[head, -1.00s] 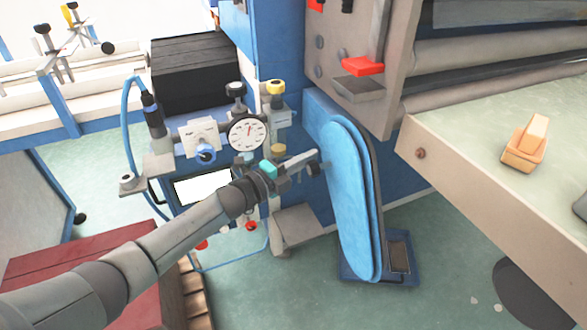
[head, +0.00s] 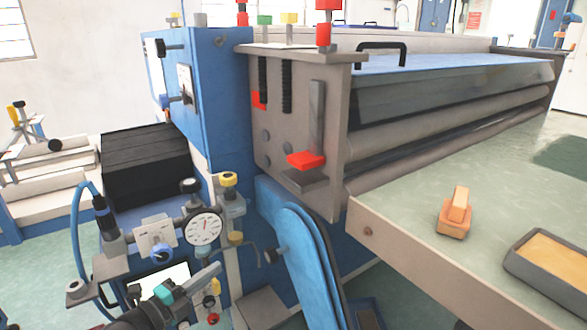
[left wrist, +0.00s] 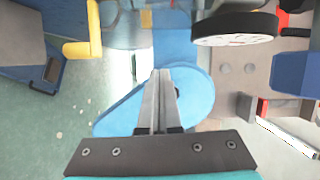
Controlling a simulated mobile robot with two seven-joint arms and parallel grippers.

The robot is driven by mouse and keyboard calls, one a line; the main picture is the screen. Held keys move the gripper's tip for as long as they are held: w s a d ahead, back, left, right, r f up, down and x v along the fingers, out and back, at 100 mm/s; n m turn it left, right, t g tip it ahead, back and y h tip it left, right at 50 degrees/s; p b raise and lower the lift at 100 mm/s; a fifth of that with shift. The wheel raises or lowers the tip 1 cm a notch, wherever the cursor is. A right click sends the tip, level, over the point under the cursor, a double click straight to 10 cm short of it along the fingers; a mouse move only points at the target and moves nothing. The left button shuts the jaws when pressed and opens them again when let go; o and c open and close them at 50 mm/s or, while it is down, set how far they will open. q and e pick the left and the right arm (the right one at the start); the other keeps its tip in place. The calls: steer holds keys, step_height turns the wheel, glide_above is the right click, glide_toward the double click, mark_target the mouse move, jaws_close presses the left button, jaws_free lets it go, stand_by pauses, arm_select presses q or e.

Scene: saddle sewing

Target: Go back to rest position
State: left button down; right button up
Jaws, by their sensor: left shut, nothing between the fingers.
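My left gripper (head: 215,268) is at the bottom of the head view, with its arm coming in from the lower edge. Its fingers are shut with nothing between them, which also shows in the left wrist view (left wrist: 163,72). It appears just below the round dial gauge (head: 203,228) and left of the blue rounded panel (head: 302,262), apart from that panel in the head view. In the left wrist view the blue panel (left wrist: 193,90) lies behind the fingers. My right gripper is not in view.
The blue machine (head: 210,90) with a red-handled lever (head: 307,160) and long rollers fills the middle. A worktable (head: 400,215) at the right holds an orange block (head: 455,212) and a grey tray (head: 515,262). A black box (head: 145,165) stands at the left.

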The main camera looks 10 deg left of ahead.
arm_select(q)
steer(key=s+a+f+n+g+y+p, duration=0.1)
steer(key=s+a+f+n+g+y, duration=0.15)
steer(key=s+f+n, duration=0.4)
steer(key=s+a+f+n+g+y+p, duration=0.1)
steer(key=s+f+n+y, duration=0.15)
steer(key=f, duration=0.75)
steer(key=s+a+f+n+g+y+p, duration=0.1)
steer(key=s+f+n+g+y, duration=0.2)
steer(key=s+f, duration=0.4)
steer(key=s+d+f+n+g, duration=0.1)
steer(key=s+f+n+g, duration=0.1)
steer(key=s, duration=0.6)
steer(key=s+d+f+n+g+p, duration=0.1)
steer(key=s+f+n, duration=0.3)
steer(key=s, duration=0.5)
steer(key=s+d+f+n+g+y+p, duration=0.1)
steer(key=s+d+f+n+g, duration=0.1)
steer(key=s+f, duration=0.4)
steer(key=shift+s+d+f+n+g, duration=0.4)
steer(key=shift+s+d+g, duration=0.3)
steer(key=shift+s, duration=0.55)
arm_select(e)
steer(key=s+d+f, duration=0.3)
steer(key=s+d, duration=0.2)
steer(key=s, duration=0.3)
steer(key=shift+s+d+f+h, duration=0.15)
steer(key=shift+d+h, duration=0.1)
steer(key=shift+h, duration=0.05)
